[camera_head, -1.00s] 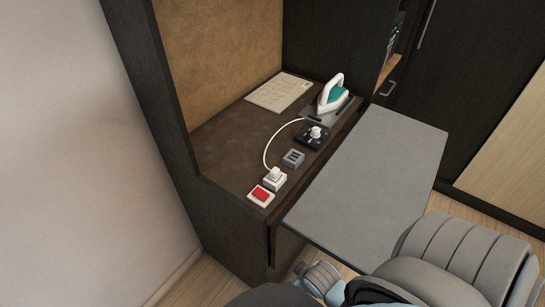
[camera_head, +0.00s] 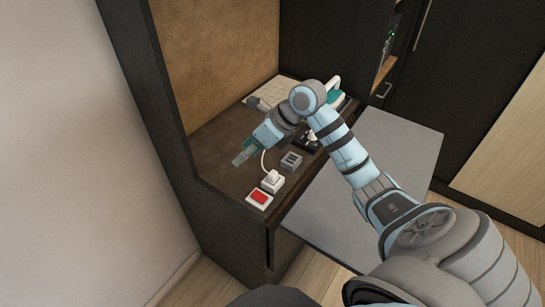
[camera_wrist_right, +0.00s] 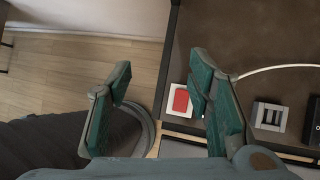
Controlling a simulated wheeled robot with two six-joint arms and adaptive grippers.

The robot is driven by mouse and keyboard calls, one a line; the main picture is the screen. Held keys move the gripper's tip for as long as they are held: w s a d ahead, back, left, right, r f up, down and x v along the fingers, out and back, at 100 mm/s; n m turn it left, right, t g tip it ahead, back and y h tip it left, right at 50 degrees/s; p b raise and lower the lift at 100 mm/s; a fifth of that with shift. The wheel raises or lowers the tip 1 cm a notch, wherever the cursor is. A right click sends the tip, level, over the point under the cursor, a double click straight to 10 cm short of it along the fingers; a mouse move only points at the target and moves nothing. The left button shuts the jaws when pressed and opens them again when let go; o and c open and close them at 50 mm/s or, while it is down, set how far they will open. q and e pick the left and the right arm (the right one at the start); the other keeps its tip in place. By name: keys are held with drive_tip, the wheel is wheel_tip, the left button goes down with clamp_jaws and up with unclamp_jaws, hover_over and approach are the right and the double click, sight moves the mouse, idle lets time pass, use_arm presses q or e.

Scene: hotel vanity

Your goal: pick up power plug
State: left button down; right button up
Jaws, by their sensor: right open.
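The white power plug (camera_head: 271,176) sits upright in a white socket block (camera_head: 274,187) near the front of the brown counter. Its white cord (camera_head: 263,160) rises from it toward the back; the cord also shows in the wrist view (camera_wrist_right: 275,68). My right gripper (camera_head: 241,156) is over the counter, to the left of and behind the plug. In the wrist view my right gripper (camera_wrist_right: 160,85) is open with nothing between its teal pads. There, its right finger hides the plug. My left gripper is in neither view.
A red switch (camera_head: 259,197) stands in front of the plug, and a grey switch block (camera_head: 291,160) behind it to the right. The iron (camera_head: 335,97) and black dial panel are partly hidden by my arm.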

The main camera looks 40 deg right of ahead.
drive_tip(key=s+d+m+g+h, duration=0.1)
drive_tip(key=s+d+g+h, duration=0.2)
drive_tip(key=d, duration=0.6)
drive_tip(key=h+b, duration=0.1)
drive_tip(key=b, duration=0.7)
hover_over(273, 172)
drive_tip(key=s, duration=0.3)
drive_tip(key=x, duration=0.3)
drive_tip(key=s+x, duration=0.1)
drive_tip(key=x, duration=0.4)
drive_tip(key=shift+s+d+f, duration=0.15)
drive_tip(key=shift+d+f, duration=0.15)
drive_tip(key=shift+f, duration=0.25)
drive_tip(key=shift+w+f+b, duration=0.2)
drive_tip(key=shift+f+b, duration=0.1)
drive_tip(key=shift+b, duration=0.15)
drive_tip(key=b+x, duration=0.3)
drive_tip(key=b, duration=0.1)
drive_tip(key=shift+w+d+f, duration=0.25)
drive_tip(key=shift+d+f, duration=0.05)
drive_tip(key=shift+w+a+f, duration=0.15)
drive_tip(key=shift+w+f, duration=0.1)
drive_tip(key=shift+f, duration=0.3)
drive_tip(key=shift+r, duration=0.1)
clamp_jaws()
drive_tip(key=shift+r+p, duration=0.1)
drive_tip(key=shift+p, duration=0.25)
